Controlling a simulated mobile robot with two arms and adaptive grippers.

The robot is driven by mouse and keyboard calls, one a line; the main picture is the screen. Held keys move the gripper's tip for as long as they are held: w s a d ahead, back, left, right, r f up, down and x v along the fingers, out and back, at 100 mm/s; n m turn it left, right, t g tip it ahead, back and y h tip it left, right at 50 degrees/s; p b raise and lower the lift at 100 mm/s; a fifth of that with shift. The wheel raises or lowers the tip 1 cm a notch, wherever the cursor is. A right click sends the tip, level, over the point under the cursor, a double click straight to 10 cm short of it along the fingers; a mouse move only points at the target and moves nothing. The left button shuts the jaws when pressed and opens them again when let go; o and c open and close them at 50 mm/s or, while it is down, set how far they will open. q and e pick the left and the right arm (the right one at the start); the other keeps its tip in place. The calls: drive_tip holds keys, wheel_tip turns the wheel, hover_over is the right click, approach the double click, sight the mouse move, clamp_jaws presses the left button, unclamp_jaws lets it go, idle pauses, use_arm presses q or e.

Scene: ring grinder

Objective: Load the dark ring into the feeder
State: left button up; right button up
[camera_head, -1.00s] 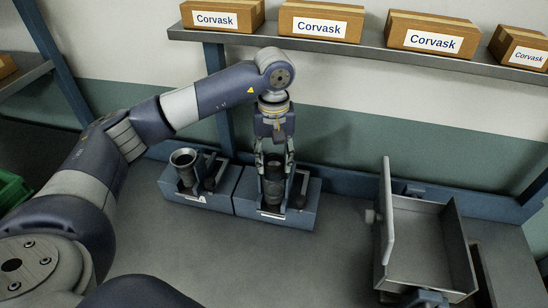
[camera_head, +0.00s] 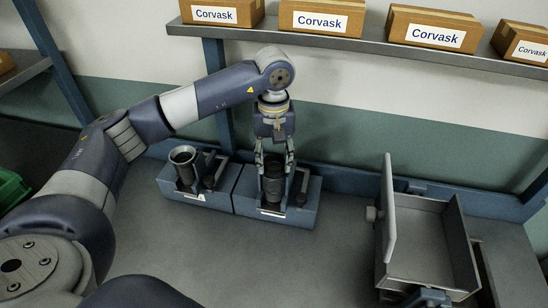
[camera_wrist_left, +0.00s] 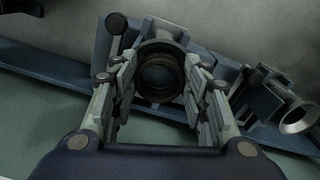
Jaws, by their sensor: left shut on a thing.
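The dark ring (camera_head: 273,186) is a short dark cylinder in the right one of two blue holders (camera_head: 296,212) at the back of the bench. My left gripper (camera_head: 274,168) points down over this holder, shut on the ring's upper part. In the left wrist view the ring (camera_wrist_left: 160,77) shows as a dark round opening between the fingers (camera_wrist_left: 160,95). The ring's lower part is hidden in the holder. A grey open-topped box (camera_head: 428,236) with an upright lid stands at the right and may be the feeder.
The left blue holder (camera_head: 190,196) holds a lighter grey ring (camera_head: 184,157); this ring also shows in the wrist view (camera_wrist_left: 295,121). A shelf (camera_head: 365,43) with several Corvask cartons hangs above. The bench (camera_head: 250,258) between holders and box is clear.

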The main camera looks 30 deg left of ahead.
use_arm(q)
drive_tip(key=o, duration=1.2)
wheel_tip(320, 180, up, 12)
